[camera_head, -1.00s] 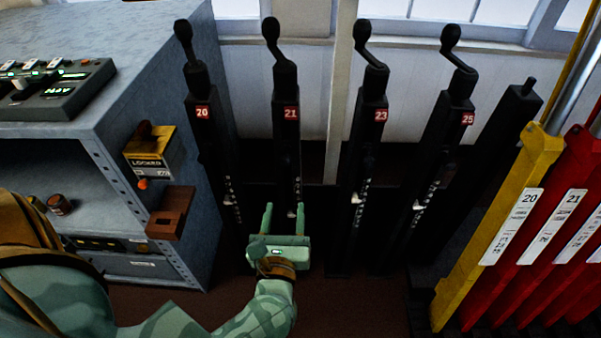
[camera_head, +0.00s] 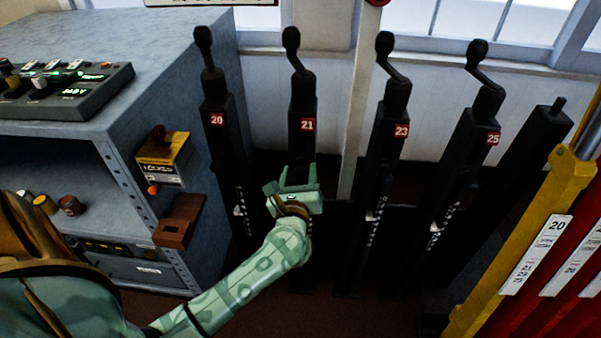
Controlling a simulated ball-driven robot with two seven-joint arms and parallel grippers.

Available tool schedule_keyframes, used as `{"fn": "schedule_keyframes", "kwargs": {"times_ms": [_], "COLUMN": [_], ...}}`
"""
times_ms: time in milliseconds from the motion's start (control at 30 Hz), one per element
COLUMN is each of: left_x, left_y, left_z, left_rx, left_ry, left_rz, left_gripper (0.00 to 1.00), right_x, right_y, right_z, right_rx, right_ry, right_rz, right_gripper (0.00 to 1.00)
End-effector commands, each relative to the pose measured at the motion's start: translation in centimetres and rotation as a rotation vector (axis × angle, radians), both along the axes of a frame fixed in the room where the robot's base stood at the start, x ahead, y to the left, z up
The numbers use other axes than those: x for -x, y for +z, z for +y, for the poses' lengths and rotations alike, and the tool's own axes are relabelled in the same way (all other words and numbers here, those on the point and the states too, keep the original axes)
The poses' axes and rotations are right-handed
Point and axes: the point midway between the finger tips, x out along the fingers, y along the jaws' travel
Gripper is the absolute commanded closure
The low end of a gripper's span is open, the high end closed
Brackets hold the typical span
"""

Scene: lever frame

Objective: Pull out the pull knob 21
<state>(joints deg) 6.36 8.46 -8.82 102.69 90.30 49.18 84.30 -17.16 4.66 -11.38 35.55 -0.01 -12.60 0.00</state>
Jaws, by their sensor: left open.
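The black lever post marked 21 (camera_head: 303,143) stands upright behind my left gripper, with a red number plate (camera_head: 308,125) and a cranked handle with a round black knob (camera_head: 291,38) on top. Neighbouring posts carry a small pale metal piece low on the front; on post 21 that area is hidden behind my gripper and forearm. My left gripper (camera_head: 298,168) is open, fingers pointing up and away, in front of post 21 below its number plate. I see nothing between the fingers; whether they touch the post I cannot tell. My right gripper is not in view.
Lever post 20 (camera_head: 217,140) stands close left, posts 23 (camera_head: 395,140) and 25 (camera_head: 483,150) to the right. A grey cabinet (camera_head: 120,160) with a yellow lock box (camera_head: 163,160) and brown bracket (camera_head: 178,222) fills the left. A yellow lever (camera_head: 530,250) stands at right.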

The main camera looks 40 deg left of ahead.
Motion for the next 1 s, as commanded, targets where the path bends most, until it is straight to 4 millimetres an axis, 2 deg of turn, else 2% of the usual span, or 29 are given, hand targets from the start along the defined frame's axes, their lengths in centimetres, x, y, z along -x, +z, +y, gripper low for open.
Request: {"fn": "schedule_keyframes", "kwargs": {"times_ms": [133, 367, 400, 500, 567, 700, 900, 1000], "left_x": [-0.7, -0.8, -0.8, -0.8, -0.7, -0.6, 1.4, 1.5], "left_y": [0.0, 0.1, 0.1, 0.1, 0.0, 0.0, 0.1, 0.0], "left_z": [0.4, 0.5, 0.5, 0.5, 0.5, 0.3, -0.8, -1.0], "left_rx": [0.0, 0.0, 0.0, 0.0, 0.0, 0.0, 0.001, 0.001], "left_ry": [-0.001, -0.001, -0.001, -0.001, -0.001, -0.001, 0.0, -0.001], "left_rz": [0.0, 0.0, 0.0, 0.0, 0.0, 0.001, 0.0, 0.0], "left_gripper": [0.52, 0.52, 0.57, 0.85, 1.0, 1.0, 1.0, 1.0], "right_x": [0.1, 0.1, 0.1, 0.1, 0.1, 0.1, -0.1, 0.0], "right_y": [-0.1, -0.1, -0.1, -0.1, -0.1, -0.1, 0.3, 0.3], "right_z": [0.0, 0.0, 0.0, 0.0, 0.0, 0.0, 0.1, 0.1], "right_rx": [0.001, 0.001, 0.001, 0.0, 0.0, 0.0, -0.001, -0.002], "right_ry": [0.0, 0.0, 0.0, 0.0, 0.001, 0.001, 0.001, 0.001], "right_rz": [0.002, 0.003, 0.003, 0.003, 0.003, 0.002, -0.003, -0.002], "right_gripper": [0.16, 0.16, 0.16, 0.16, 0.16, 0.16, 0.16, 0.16]}}
